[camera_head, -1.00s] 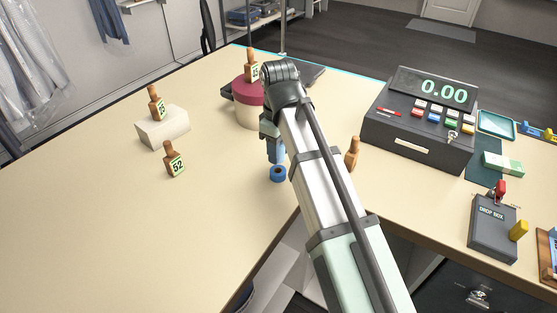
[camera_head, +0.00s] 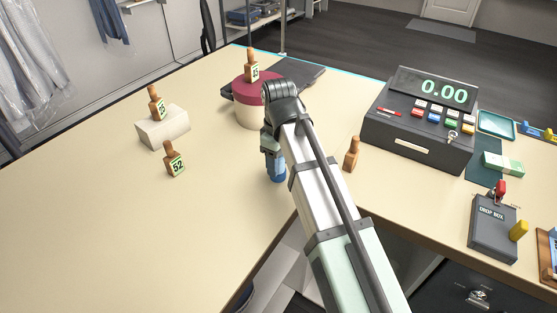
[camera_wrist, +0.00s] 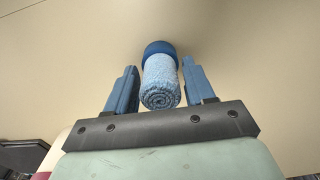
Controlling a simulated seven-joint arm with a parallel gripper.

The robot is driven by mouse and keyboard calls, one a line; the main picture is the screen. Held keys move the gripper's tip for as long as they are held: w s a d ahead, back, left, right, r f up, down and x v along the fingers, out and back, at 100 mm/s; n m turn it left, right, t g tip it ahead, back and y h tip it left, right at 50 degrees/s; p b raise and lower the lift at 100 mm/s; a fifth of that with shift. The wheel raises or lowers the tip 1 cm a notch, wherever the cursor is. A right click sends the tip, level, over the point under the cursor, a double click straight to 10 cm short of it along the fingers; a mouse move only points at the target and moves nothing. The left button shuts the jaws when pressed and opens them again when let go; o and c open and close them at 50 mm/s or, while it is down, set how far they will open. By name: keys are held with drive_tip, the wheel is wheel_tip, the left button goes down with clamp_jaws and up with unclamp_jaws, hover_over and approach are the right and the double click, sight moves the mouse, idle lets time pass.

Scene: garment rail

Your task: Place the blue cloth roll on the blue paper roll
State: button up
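The light blue, fuzzy cloth roll (camera_wrist: 161,82) stands end-up in the wrist view, its spiral end facing the camera. The darker blue paper roll (camera_wrist: 158,48) shows beyond its far end, mostly covered by it. In the head view the cloth roll (camera_head: 277,167) appears upright on the paper roll (camera_head: 277,179), near the table's inner corner. My gripper (camera_wrist: 160,83) has one blue finger on each side of the cloth roll, with narrow gaps between fingers and roll. It is open. In the head view my gripper (camera_head: 271,150) is partly hidden by my arm.
A brown bottle-shaped peg (camera_head: 352,154) stands just right of my arm. A round maroon-lidded box (camera_head: 249,103) stands behind, and a white block (camera_head: 163,128) and numbered pegs stand left. The cash register (camera_head: 420,125) is at the right.

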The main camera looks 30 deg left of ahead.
drive_tip(key=shift+o, duration=0.6)
wheel_tip(320, 180, up, 12)
drive_tip(key=shift+r, duration=0.2)
drive_tip(key=shift+w, duration=0.1)
idle(0.6)
